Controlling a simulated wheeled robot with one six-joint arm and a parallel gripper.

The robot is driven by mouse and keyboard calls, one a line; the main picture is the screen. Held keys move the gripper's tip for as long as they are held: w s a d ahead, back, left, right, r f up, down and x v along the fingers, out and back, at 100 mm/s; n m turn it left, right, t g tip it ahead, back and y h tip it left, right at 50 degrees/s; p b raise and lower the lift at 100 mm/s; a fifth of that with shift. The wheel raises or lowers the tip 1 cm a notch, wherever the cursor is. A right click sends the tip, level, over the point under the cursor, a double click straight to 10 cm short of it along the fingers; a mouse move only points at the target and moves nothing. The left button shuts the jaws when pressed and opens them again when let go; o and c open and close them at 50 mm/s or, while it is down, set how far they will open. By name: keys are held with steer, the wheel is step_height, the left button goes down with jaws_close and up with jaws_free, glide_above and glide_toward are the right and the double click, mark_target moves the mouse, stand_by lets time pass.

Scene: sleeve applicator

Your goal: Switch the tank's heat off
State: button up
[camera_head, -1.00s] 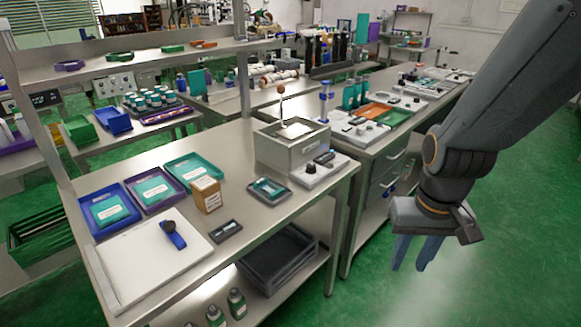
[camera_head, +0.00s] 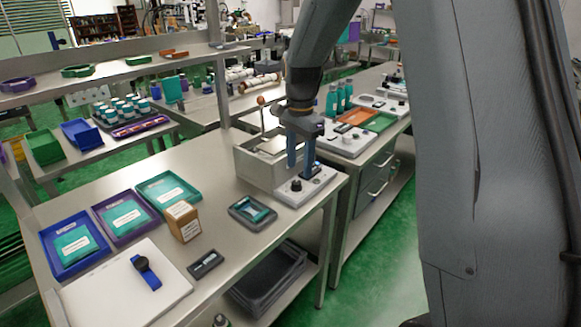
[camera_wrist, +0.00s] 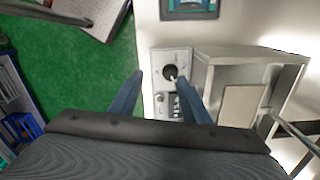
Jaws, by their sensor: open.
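The tank (camera_head: 243,166) is a grey open-topped box at the right end of the near bench, and it also shows in the wrist view (camera_wrist: 205,75). A light control panel (camera_head: 318,190) adjoins its front right side. The panel carries a black round knob (camera_head: 296,184), seen from above in the wrist view (camera_wrist: 170,72). My gripper (camera_head: 300,166) hangs over the panel, pointing down with its blue fingers apart. The part behind the knob is partly hidden by my fingers in the head view.
A dark tray with a teal insert (camera_head: 252,212) lies in front of the panel. A brown box (camera_head: 183,221), several coloured trays and a blue watch-like item (camera_head: 146,272) on a white board (camera_head: 125,290) lie further left. An aisle separates the neighbouring bench.

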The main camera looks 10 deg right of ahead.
mark_target(296, 182)
steer(key=w+m, duration=0.1)
steer(key=w, duration=0.1)
steer(key=shift+w, duration=0.4)
step_height(296, 182, down, 7)
steer(key=shift+f+p, duration=0.2)
steer(key=shift+p, duration=0.75)
steer(key=shift+c, duration=0.3)
steer(key=c, duration=1)
